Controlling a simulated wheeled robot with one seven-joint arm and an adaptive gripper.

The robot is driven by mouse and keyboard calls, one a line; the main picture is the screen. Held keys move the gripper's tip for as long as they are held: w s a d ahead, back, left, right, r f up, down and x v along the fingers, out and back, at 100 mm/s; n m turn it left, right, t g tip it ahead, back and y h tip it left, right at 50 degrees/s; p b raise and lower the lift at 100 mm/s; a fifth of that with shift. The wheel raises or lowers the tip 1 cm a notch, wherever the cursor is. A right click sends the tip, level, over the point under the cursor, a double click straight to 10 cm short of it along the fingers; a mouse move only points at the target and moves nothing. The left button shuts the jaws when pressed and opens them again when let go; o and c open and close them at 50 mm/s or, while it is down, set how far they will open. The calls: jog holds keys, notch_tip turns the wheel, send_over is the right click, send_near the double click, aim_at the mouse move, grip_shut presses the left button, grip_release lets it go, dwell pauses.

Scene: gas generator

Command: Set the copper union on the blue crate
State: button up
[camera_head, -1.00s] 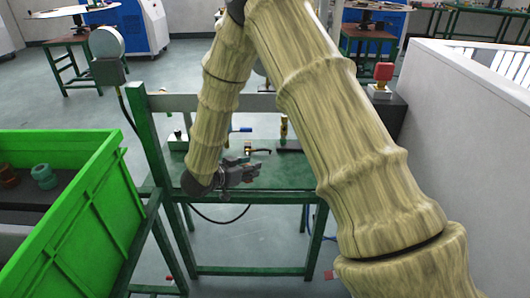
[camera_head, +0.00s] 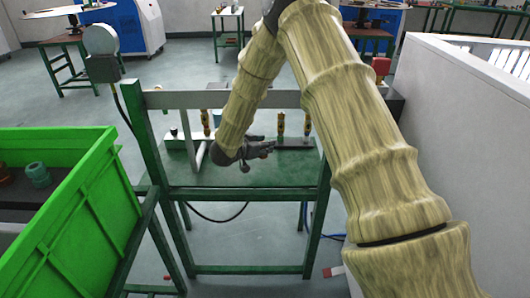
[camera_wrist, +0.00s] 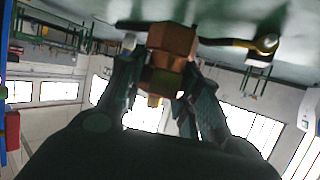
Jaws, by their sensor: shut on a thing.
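My gripper (camera_head: 262,150) is just above the green workbench, its fingers pointing right. In the wrist view my gripper (camera_wrist: 160,76) is shut on a brown, copper-coloured, blocky fitting, which I take as the copper union (camera_wrist: 172,40). The union sticks out past the fingertips, and a darker part of it sits between the fingers. In the head view the union is too small to make out clearly. I see no crate that is clearly blue; a green crate (camera_head: 75,215) stands at the left.
The green workbench (camera_head: 230,180) holds several upright brass fittings (camera_head: 281,123) behind my gripper. A teal ring (camera_head: 38,175) lies inside the green crate. A gauge (camera_head: 100,40) rises at the bench's left post. A white partition (camera_head: 460,130) stands at the right.

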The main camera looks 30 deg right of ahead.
jog(key=f, duration=0.1)
jog(key=d+f, duration=0.1)
jog(key=shift+w+f+b, duration=0.2)
jog(key=shift+f+b, duration=0.1)
jog(key=shift+f, duration=0.5)
jog(key=shift+f, duration=0.15)
jog(key=o, duration=1.1)
